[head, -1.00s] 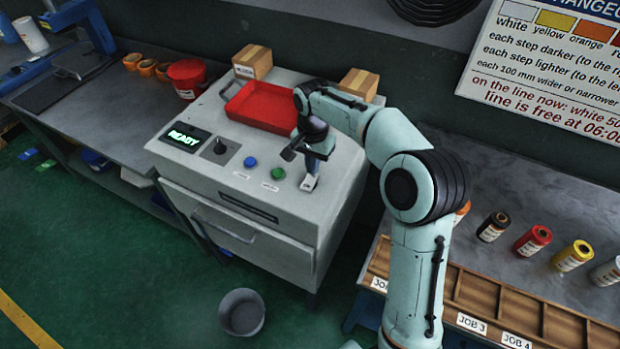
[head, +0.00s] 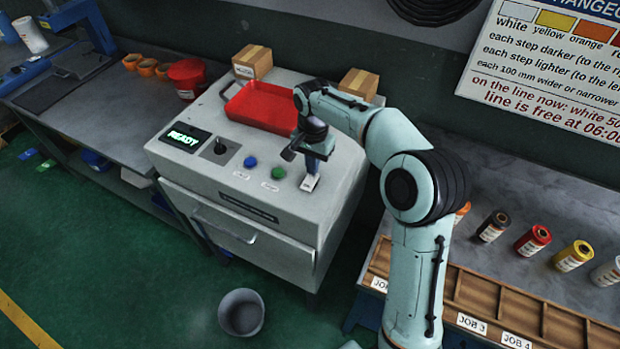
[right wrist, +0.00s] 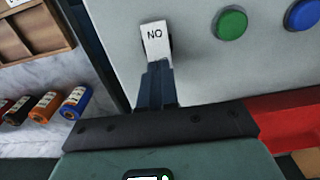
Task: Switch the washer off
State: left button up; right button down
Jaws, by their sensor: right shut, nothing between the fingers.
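In the right wrist view this tab (right wrist: 155,42) carries letters that read NO in the picture, which is ON turned upside down. My right gripper (head: 312,168) is shut and empty, its fingertips (right wrist: 157,70) right at the tab; contact cannot be told. My left gripper is not in view.
A red tray (head: 262,106) and two cardboard boxes, one at the left (head: 252,62) and one at the right (head: 359,84), are at the washer's back. A grey bin (head: 242,313) stands on the floor in front. Ink cans and a wooden rack (head: 500,310) are on the right bench.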

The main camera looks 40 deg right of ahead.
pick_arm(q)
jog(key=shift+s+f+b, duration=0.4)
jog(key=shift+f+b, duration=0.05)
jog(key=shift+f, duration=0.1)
pick_arm(e)
jog(key=shift+f, duration=1)
dwell(0.4)
jog(key=shift+r+p, duration=0.75)
jog(key=shift+r, duration=0.55)
jog(key=shift+r+p, duration=1.15)
jog(key=shift+r, duration=1.15)
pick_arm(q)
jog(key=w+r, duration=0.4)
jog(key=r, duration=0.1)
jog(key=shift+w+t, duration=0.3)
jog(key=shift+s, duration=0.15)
pick_arm(e)
jog(key=shift+s, duration=0.1)
jog(key=shift+f, duration=0.1)
